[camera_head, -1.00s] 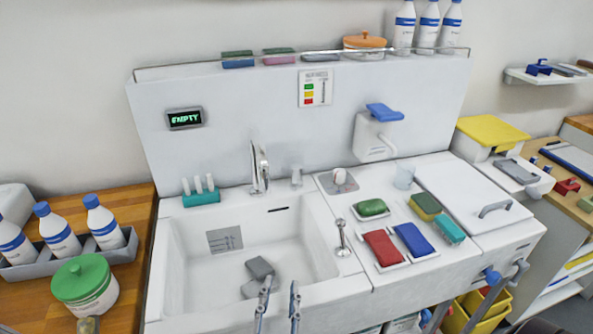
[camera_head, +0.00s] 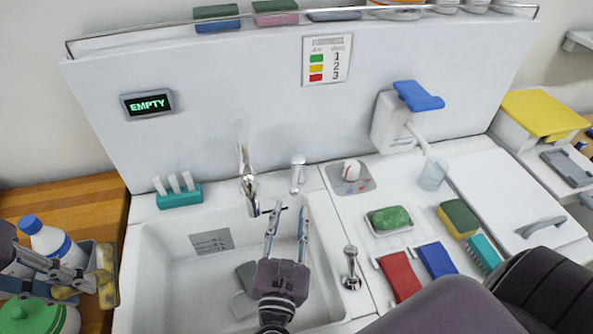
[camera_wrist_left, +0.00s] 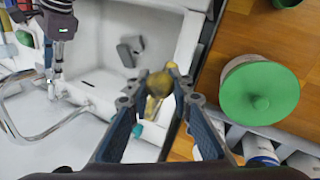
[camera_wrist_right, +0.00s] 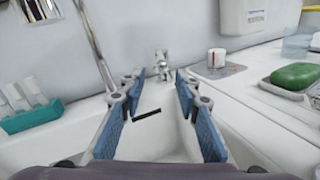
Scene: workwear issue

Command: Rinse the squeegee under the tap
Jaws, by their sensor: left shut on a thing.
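The yellow squeegee (camera_head: 107,276) is held at the far left in the head view, beside the sink's left edge. My left gripper (camera_head: 75,280) is shut on its handle; its yellow end also shows between the fingers in the left wrist view (camera_wrist_left: 159,83). The chrome tap (camera_head: 248,183) stands at the back of the white sink (camera_head: 165,285), with no water visible. A short chrome fitting (camera_head: 298,174) stands right of it and shows ahead in the right wrist view (camera_wrist_right: 162,66). My right gripper (camera_head: 287,222) is open and empty above the sink, short of that fitting.
Grey blocks (camera_head: 246,275) lie in the sink. A display (camera_head: 147,104) reads EMPTY. A teal holder (camera_head: 180,197) stands at the rear left rim. A green-lidded jar (camera_head: 38,318) stands left.

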